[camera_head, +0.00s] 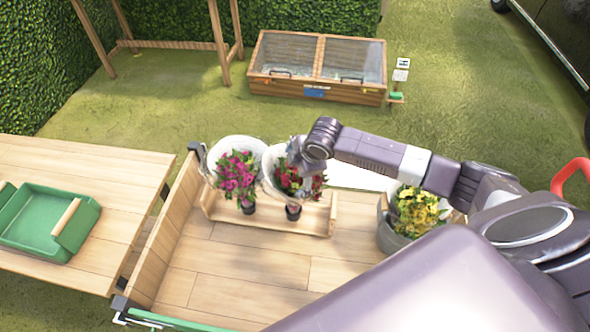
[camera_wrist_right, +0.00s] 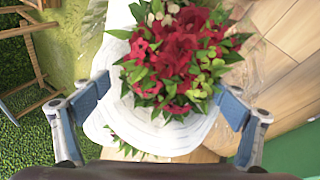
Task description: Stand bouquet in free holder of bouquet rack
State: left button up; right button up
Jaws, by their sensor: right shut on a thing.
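My right gripper (camera_head: 304,158) is shut on the white wrapping of a red bouquet (camera_head: 290,181). In the right wrist view the two fingers of my right gripper (camera_wrist_right: 165,105) press the wrapping from both sides, with the red flowers (camera_wrist_right: 178,58) between them. A pink bouquet (camera_head: 236,172) in clear wrapping stands in the rack's left part. My left gripper is out of view.
A grey bucket (camera_head: 393,240) with yellow flowers (camera_head: 415,212) stands to the right on the wooden bed (camera_head: 235,265). The bed's front middle is clear. A green tray (camera_head: 40,222) is on the table (camera_head: 120,185) at left. A wooden cold frame (camera_head: 300,88) stands behind on grass.

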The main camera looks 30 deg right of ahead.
jog(key=o, duration=1.8)
jog(key=shift+o, duration=0.2)
jog(key=v, duration=1.2)
jog(key=shift+r, duration=0.1)
